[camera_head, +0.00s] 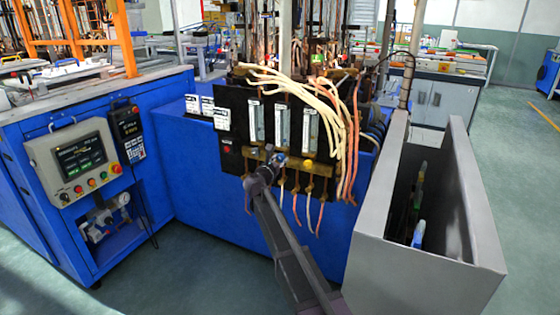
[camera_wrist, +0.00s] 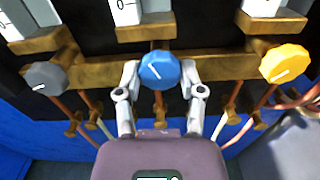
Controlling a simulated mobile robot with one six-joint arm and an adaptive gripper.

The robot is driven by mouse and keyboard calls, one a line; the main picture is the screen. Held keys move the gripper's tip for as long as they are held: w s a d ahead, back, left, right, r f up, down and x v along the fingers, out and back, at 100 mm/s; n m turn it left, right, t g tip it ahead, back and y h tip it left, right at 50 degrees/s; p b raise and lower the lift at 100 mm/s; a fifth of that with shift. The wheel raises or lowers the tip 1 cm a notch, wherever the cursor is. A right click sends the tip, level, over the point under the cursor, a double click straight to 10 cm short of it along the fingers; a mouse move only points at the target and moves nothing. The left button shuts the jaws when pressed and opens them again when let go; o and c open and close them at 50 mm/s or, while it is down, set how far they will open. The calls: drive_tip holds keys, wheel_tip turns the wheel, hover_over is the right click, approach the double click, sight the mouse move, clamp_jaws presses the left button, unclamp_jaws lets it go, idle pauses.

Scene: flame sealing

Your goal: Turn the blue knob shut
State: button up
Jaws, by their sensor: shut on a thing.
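The blue knob (camera_wrist: 159,70) sits in the middle of a brass manifold, with a white pointer line on its face running diagonally from upper left to lower right. My gripper (camera_wrist: 160,78) is closed around it, one finger on its left side and one on its right. How far the valve is turned cannot be told from the line alone.
A grey knob (camera_wrist: 45,76) is to the left and a yellow knob (camera_wrist: 284,64) to the right, both apart from my fingers. Flow meters (camera_head: 283,127) stand above. Pale and copper hoses (camera_head: 335,110) hang at the right. A grey open bin (camera_head: 400,270) stands at right.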

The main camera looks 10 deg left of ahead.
drive_tip(key=shift+w+m, duration=0.1)
drive_tip(key=shift+m, duration=2.5)
drive_tip(key=o, duration=1.1)
drive_tip(key=v, duration=1.2)
